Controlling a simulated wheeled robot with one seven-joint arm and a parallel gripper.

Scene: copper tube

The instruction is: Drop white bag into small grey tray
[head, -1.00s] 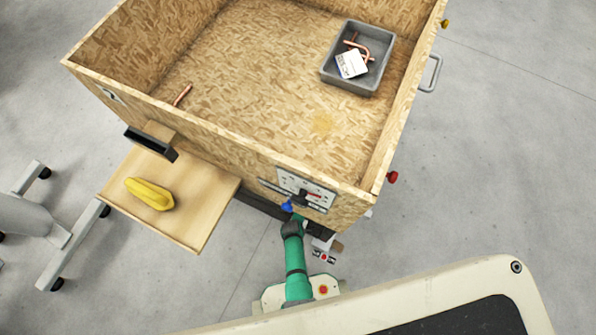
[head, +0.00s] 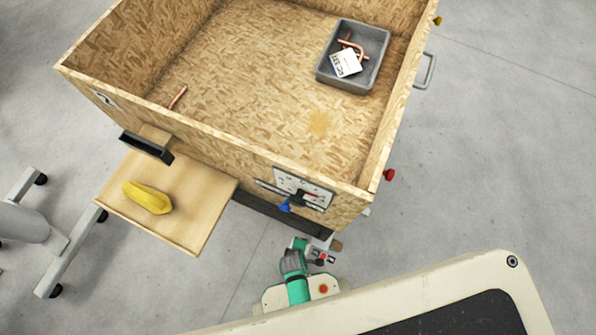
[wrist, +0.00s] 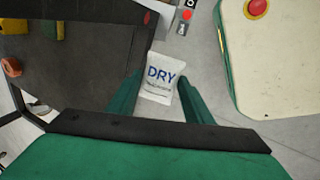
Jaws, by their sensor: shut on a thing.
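The small grey tray (head: 345,85) is inside the wooden crate at the far right corner. It holds copper tubes (head: 352,47) and a white printed packet (head: 346,63). In the wrist view my gripper (wrist: 160,84) is shut on a white bag (wrist: 159,90) marked "DRY", held between the two green fingers. In the head view my green arm (head: 296,278) is low, outside the crate's near wall and far from the tray. The bag cannot be made out in the head view.
The wooden crate (head: 215,148) has tall walls between my arm and the tray. A single copper tube (head: 178,97) lies on its floor at left; its middle is clear. A side shelf (head: 200,215) carries a yellow object (head: 147,198). A red knob (head: 389,174) sticks out at right.

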